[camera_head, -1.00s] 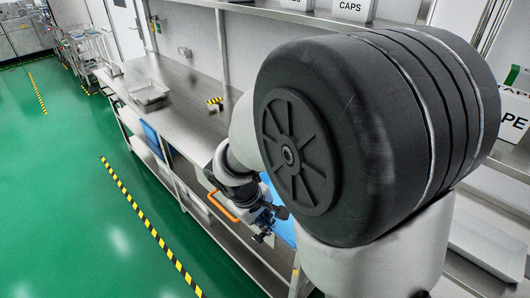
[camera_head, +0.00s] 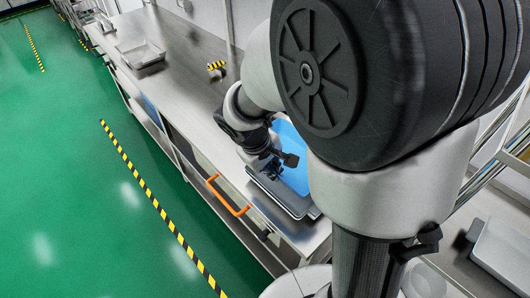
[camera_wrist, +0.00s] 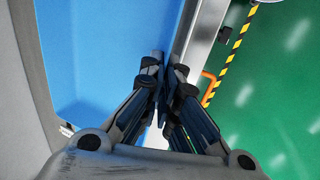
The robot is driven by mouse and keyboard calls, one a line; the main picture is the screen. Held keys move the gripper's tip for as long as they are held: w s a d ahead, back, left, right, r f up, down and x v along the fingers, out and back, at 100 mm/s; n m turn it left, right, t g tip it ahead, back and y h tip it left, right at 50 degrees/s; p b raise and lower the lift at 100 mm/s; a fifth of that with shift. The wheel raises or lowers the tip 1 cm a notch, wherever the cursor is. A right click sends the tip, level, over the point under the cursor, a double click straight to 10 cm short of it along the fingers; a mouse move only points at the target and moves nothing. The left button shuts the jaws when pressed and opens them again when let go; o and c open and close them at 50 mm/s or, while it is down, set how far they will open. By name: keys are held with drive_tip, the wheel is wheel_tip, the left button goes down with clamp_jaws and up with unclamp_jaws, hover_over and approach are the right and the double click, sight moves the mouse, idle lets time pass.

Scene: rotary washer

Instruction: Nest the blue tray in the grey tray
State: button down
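The blue tray (camera_head: 294,178) is at the front of the steel counter, partly hidden by my arm. It fills much of the upper left of the wrist view (camera_wrist: 100,50). The grey tray (camera_head: 296,208) shows as a grey rim around the blue tray's near side. I cannot tell whether the blue tray rests in it or hangs just above. My gripper (camera_head: 277,167) is at the blue tray's front-side edge. In the wrist view its fingers (camera_wrist: 165,68) are close together, one on each side of the blue wall, and appear shut on it.
The steel counter (camera_head: 190,75) runs back to the left, with a metal tray (camera_head: 140,53) and a small yellow-black striped item (camera_head: 216,66) on it. An orange handle (camera_head: 228,196) sticks out at the counter front. The green floor (camera_head: 80,190) is clear.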

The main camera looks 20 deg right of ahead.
drive_tip(key=shift+f+b, duration=3.65)
drive_tip(key=shift+f, duration=0.8)
drive_tip(key=c, duration=2.3)
unclamp_jaws()
drive_tip(key=o, duration=0.6)
drive_tip(key=shift+r, duration=0.1)
drive_tip(key=v, duration=1.2)
drive_tip(key=shift+s, duration=0.1)
drive_tip(key=s+r+m+t+y, duration=0.1)
drive_tip(key=s, duration=0.4)
drive_tip(key=s+a+r+m+t+y, duration=0.1)
drive_tip(key=s, duration=0.3)
drive_tip(key=s+r+m+t+y, duration=0.1)
drive_tip(key=s+m, duration=0.1)
drive_tip(key=s, duration=0.3)
drive_tip(key=shift+s+a+r+y, duration=0.3)
drive_tip(key=shift+s+a+r, duration=0.05)
drive_tip(key=shift+s+r, duration=0.05)
